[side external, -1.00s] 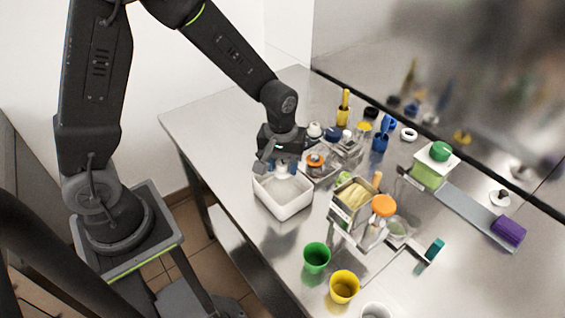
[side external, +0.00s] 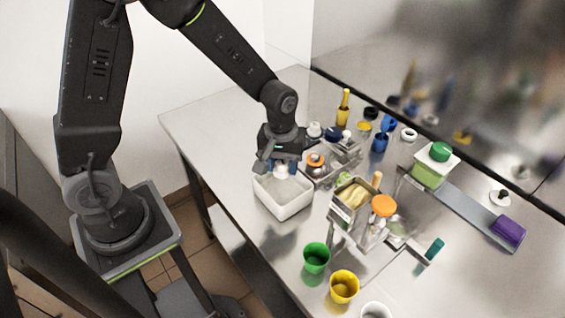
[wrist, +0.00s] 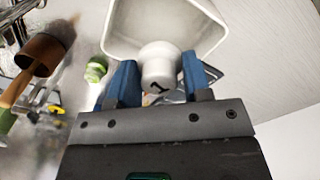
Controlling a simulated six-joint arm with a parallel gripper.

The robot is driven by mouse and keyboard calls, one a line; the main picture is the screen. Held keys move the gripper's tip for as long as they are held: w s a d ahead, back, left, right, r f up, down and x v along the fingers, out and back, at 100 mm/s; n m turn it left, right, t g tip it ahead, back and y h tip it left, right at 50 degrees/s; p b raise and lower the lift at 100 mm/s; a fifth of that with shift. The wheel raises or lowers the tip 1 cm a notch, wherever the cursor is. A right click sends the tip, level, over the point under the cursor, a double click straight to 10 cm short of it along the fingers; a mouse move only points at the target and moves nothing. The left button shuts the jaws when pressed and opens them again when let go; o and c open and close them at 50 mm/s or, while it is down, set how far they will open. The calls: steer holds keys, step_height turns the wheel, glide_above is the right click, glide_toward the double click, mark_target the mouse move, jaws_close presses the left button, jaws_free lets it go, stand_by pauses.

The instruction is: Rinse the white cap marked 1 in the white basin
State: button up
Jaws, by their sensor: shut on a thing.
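The white cap marked 1 (wrist: 159,68) is held between the blue fingers of my gripper (wrist: 160,84) in the wrist view. Its dark "1" faces the camera. The white basin (wrist: 118,40) lies just beyond the cap in that view. In the side external view the white basin (side external: 284,207) stands on the steel table, and my gripper (side external: 281,168) is over its far edge. The cap (side external: 281,173) shows there as a small white shape under the fingers. Whether the cap touches the basin or anything in it cannot be told.
An orange-topped jar (side external: 315,160) and other small containers stand close behind and right of the basin. A metal rack with a box (side external: 352,196) is to its right. Green (side external: 317,258) and yellow (side external: 344,287) cups stand in front. The table left of the basin is clear.

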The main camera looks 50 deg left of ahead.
steer(key=shift+r, duration=0.1)
steer(key=shift+r, duration=1.9)
